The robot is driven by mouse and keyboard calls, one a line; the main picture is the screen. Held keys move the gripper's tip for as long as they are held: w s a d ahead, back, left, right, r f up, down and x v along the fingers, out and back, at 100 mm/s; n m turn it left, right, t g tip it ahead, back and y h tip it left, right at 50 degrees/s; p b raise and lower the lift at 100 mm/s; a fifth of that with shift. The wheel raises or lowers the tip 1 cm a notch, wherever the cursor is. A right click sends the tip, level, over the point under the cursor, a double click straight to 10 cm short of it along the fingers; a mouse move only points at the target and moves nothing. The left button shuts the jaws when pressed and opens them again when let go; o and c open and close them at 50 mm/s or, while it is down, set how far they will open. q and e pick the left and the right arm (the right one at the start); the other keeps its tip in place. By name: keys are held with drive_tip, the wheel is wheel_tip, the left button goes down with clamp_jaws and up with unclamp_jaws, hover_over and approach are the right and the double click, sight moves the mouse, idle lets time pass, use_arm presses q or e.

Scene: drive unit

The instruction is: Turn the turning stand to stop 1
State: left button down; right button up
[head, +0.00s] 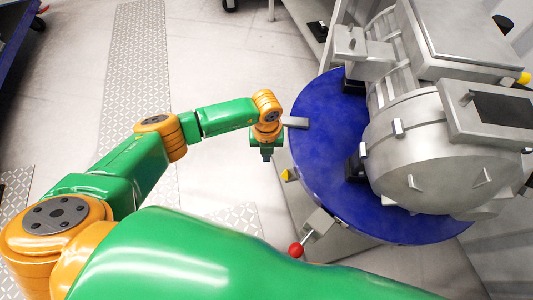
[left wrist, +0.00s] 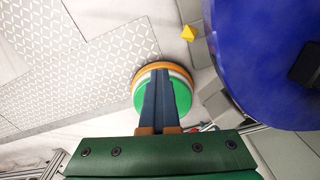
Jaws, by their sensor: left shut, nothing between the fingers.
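The turning stand is a blue round disc (head: 315,150) on the right of the head view, and its rim also shows in the left wrist view (left wrist: 245,60). A grey bar (head: 296,122) sticks out from its left rim. A yellow pointer (head: 289,174) sits beside the rim, also in the left wrist view (left wrist: 189,33). A lever with a red knob (head: 296,250) is at the near rim. My left gripper (head: 266,155) hangs just left of the disc, below the bar, apart from it; its fingers (left wrist: 160,95) are together and empty. No stop numbers are readable.
A large grey drive unit (head: 415,150) stands on the disc and covers much of it. Light floor with patterned plates (head: 135,60) lies open to the left. A blue-edged thing (head: 12,35) is at the far left corner. My green arm fills the foreground.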

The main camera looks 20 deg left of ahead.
use_arm(q)
drive_tip(key=c, duration=0.5)
unclamp_jaws()
drive_tip(key=shift+r, duration=0.1)
